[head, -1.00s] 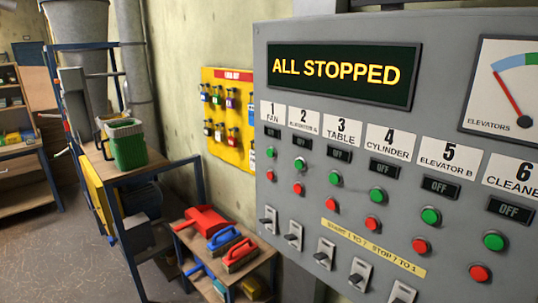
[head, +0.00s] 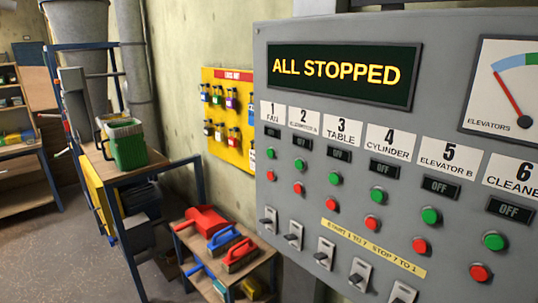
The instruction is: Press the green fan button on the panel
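The grey control panel (head: 450,120) fills the right half of the head view. Its display (head: 345,73) reads "ALL STOPPED". The green fan button (head: 271,153) is small and sits at the panel's left edge, under the label "1 FAN" (head: 272,112) and a dark indicator (head: 272,132). A red button (head: 271,175) is below it, and a switch (head: 268,219) lower still. Further columns to the right carry their own green and red buttons, with "OFF" readable on several indicators. My gripper is not in view.
A yellow lockout board (head: 228,115) hangs on the wall left of the panel. Below it, a low shelf (head: 262,262) holds red and blue tools. A green bucket (head: 125,145) stands on a blue-framed bench further left. Open floor (head: 50,255) shows at lower left.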

